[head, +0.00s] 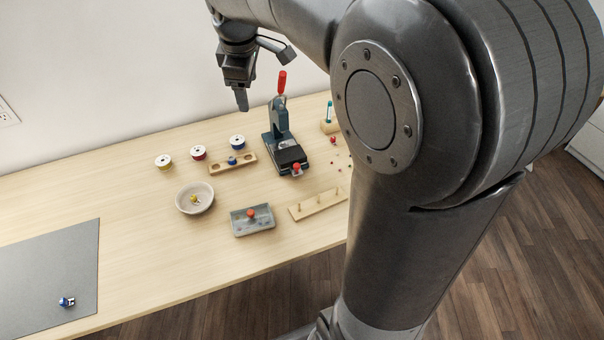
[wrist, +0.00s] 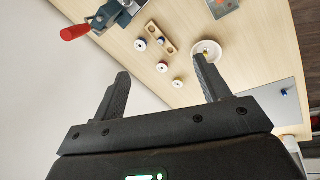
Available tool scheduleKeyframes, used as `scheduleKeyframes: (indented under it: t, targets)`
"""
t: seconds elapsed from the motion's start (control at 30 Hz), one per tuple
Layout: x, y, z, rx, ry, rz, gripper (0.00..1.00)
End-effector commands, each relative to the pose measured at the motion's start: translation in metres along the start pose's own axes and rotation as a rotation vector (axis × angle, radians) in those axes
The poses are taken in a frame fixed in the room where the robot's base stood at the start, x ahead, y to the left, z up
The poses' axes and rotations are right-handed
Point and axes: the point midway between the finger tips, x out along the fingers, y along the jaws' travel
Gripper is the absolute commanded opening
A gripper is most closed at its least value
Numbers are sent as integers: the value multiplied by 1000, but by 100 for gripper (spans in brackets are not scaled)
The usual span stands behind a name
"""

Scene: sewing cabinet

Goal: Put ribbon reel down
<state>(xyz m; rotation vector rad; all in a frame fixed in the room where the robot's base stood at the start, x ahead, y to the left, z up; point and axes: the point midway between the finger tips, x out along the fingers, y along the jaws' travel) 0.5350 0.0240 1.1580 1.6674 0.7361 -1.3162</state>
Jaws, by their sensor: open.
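Three ribbon reels with white tops stand apart in a row on the table: a yellow-banded reel (head: 164,161), a red-banded reel (head: 198,153) and a blue-banded reel (head: 237,143). In the wrist view the yellow-banded (wrist: 178,83), red-banded (wrist: 162,67) and blue-banded (wrist: 140,45) reels show between and beyond my fingers. My gripper (head: 241,99) is raised above the back of the table, pointing down. In the wrist view my gripper (wrist: 162,70) has its fingers wide apart with nothing held. No reel touches it.
A press with a red handle (head: 280,122) stands right of the reels. A holed wooden strip (head: 218,167), bowl (head: 185,205), grey tray (head: 240,229) and pegged wooden rack (head: 303,210) lie in front. A grey mat (head: 40,270) covers the left; bare table lies between mat and bowl.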

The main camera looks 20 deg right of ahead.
Motion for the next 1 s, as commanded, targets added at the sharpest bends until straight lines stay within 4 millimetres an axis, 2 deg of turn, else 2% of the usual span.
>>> scheduleKeyframes:
  t: [0.03,0.1,0.3,0.43,0.6,0.8,1.0]
  targets:
    - [-12,-15,11,71,9,17,69]
    - [-22,-35,25,177,23,33,69]
    - [-41,-92,65,483,76,68,69]
    - [-44,-131,90,683,121,80,69]
    - [-39,-175,116,916,181,79,69]
    - [-30,-203,132,1073,224,70,69]
    - [-28,-209,135,1106,231,66,69]
